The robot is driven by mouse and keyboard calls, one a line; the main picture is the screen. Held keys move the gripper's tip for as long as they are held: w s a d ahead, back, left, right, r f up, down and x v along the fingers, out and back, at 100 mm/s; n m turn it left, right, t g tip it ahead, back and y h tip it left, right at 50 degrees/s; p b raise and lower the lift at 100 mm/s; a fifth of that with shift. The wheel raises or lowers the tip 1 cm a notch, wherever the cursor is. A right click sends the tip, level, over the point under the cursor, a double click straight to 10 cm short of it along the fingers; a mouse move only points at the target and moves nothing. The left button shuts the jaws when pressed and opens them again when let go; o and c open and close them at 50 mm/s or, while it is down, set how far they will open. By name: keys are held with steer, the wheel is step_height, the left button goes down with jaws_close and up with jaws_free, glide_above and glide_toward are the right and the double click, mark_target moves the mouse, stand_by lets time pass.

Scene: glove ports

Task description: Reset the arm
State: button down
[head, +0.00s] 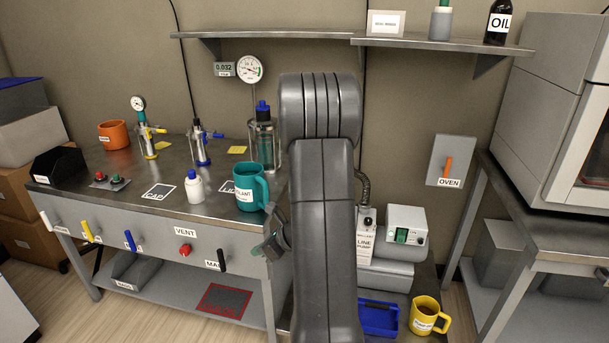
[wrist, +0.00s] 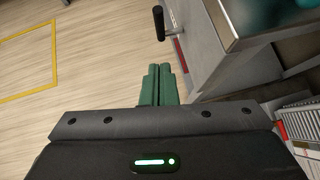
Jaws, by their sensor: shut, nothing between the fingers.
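My gripper (wrist: 160,72) shows its two green fingers side by side in the wrist view, shut with nothing between them. They point down past the bench's front corner, over bare wood floor. In the head view my gripper (head: 262,248) is mostly hidden behind my arm; only a small greenish part shows near the bench's right front corner. My grey arm stands upright in the middle of the head view and hides part of the bench and wall.
The metal bench (head: 110,206) holds a teal mug (head: 250,187) near its right edge, close to my arm. A black-handled valve (head: 222,259) sticks out of its front. A pump (head: 405,232), blue tray (head: 378,318) and yellow mug (head: 426,316) stand low right.

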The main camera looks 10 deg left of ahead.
steer(key=b+x, duration=0.2)
steer(key=x, duration=1.1)
steer(key=shift+w+a+r, duration=0.2)
steer(key=shift+a+r, duration=0.05)
steer(key=shift+r, duration=0.2)
